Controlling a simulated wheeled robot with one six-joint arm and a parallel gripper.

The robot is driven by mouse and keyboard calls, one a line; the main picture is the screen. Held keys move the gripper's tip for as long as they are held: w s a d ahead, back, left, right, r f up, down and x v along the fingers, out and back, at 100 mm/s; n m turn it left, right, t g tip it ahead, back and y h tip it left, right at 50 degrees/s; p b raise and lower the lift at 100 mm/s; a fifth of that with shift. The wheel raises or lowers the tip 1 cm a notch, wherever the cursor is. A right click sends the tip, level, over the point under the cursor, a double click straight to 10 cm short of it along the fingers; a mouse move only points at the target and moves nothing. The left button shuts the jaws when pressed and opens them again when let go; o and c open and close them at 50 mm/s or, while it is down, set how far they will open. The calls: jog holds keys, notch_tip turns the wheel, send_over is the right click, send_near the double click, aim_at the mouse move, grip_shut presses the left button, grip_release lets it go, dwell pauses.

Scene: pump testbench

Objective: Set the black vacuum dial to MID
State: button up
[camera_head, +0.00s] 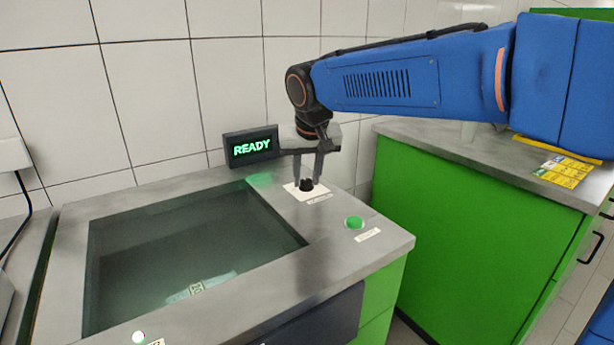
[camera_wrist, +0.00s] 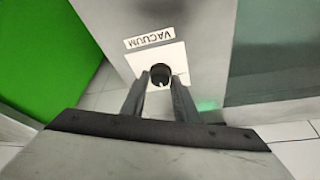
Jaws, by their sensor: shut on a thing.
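The black vacuum dial (camera_head: 306,184) sits on a white plate (camera_head: 292,188) on the grey bench top. In the wrist view the dial (camera_wrist: 160,73) is a round black knob on its white plate (camera_wrist: 172,56), beside a label (camera_wrist: 152,37) reading VACUUM. My gripper (camera_head: 306,178) points down over the dial. In the wrist view its two fingers (camera_wrist: 160,80) stand on either side of the knob, shut on it. The dial's setting marks are too small or hidden to read.
A display (camera_head: 251,146) reading READY stands behind the dial. A green button (camera_head: 354,222) lies in front of it to the right. A sunken, glass-like chamber (camera_head: 190,255) fills the left of the bench. A green cabinet (camera_head: 465,220) stands to the right.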

dwell(0.5)
jog(key=o, duration=1.1)
jog(key=shift+c, duration=0.2)
jog(key=v, duration=1.7)
jog(key=shift+r, duration=0.2)
jog(key=shift+a, duration=0.1)
